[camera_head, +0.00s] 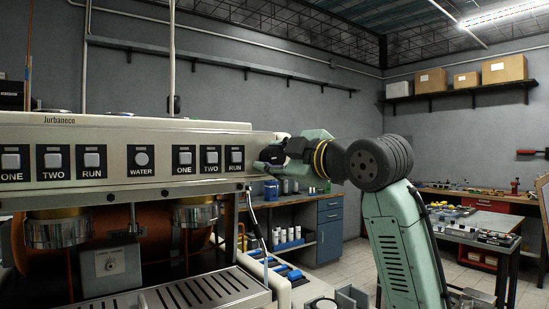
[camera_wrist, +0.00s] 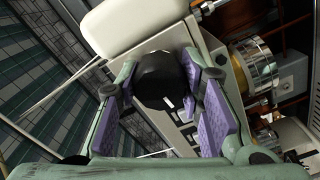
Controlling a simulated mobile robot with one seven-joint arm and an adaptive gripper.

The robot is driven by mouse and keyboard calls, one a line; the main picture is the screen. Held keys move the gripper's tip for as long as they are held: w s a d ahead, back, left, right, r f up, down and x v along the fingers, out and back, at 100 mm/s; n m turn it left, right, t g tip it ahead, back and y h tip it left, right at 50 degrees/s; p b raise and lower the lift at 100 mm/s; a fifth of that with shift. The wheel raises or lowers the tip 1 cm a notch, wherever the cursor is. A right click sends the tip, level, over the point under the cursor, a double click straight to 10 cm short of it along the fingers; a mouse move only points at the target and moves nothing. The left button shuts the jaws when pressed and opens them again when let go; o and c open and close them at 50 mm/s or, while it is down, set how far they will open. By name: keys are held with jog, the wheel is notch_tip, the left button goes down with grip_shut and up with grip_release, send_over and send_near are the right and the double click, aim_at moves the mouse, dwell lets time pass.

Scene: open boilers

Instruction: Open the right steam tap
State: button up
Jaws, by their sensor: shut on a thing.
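The coffee machine (camera_head: 122,133) fills the left of the head view, with ONE, TWO, RUN and WATER buttons along its front. My gripper (camera_head: 274,153) is at the right end of this front panel, beside the right RUN button. In the wrist view, the right steam tap's black round knob (camera_wrist: 162,80) lies between the two purple-padded fingers of my gripper (camera_wrist: 160,72). The gripper is shut on this knob. In the head view the knob is mostly hidden by the gripper. I cannot tell how far the knob is turned.
A thin steam pipe (camera_head: 258,225) hangs below my gripper. The drip tray (camera_head: 190,295) is at the lower left. A workbench with a blue cabinet (camera_head: 329,232) stands behind, and a tool table (camera_head: 478,228) is at the right.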

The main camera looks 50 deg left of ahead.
dwell(0.4)
jog(key=o, duration=1.2)
jog(key=d, duration=0.8)
jog(key=s+d, duration=0.1)
jog(key=d, duration=0.3)
